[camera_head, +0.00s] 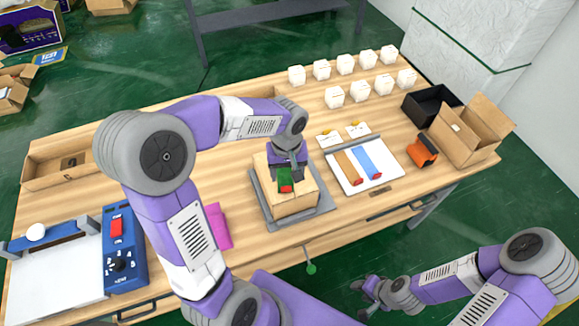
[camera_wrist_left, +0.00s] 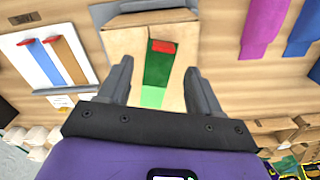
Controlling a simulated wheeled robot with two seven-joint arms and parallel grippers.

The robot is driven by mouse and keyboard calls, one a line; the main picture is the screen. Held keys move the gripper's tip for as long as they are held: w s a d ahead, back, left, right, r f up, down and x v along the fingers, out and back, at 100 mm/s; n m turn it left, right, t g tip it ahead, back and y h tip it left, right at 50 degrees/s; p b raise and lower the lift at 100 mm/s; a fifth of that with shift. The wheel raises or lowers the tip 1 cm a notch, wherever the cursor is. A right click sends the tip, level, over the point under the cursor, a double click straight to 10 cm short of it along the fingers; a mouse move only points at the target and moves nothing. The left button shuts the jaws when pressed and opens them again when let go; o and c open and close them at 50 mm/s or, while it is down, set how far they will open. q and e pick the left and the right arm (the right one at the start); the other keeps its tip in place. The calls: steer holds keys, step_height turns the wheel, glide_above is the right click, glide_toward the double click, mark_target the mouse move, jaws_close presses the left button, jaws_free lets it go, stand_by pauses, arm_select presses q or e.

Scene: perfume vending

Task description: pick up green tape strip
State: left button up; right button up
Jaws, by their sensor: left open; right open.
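The green tape strip (camera_head: 284,176) with a red end lies on top of a closed cardboard box (camera_head: 297,203). The strip also shows in the left wrist view (camera_wrist_left: 156,72), lying along the box top with its red end at the far side and a lighter green part nearer me. My left gripper (camera_head: 287,160) is over the box. In the left wrist view its open fingers (camera_wrist_left: 158,70) stand on either side of the strip, with nothing gripped. Contact with the box cannot be told. My right gripper (camera_head: 366,297) is open and empty, away from the table's front edge.
The box stands on a grey tray (camera_head: 264,216). A white board (camera_head: 386,181) with brown and blue strips lies to its right. An orange device (camera_head: 422,151), open carton (camera_head: 470,130) and black box (camera_head: 430,103) stand further right; several white cubes (camera_head: 334,97) stand behind.

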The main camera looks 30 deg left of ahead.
mark_target(286, 184)
arm_select(q)
steer(key=f, duration=0.3)
steer(key=s+f+b, duration=0.1)
steer(key=f, duration=0.1)
steer(key=shift+w+f, duration=0.1)
steer(key=shift+f, duration=0.4)
steer(key=c, duration=1)
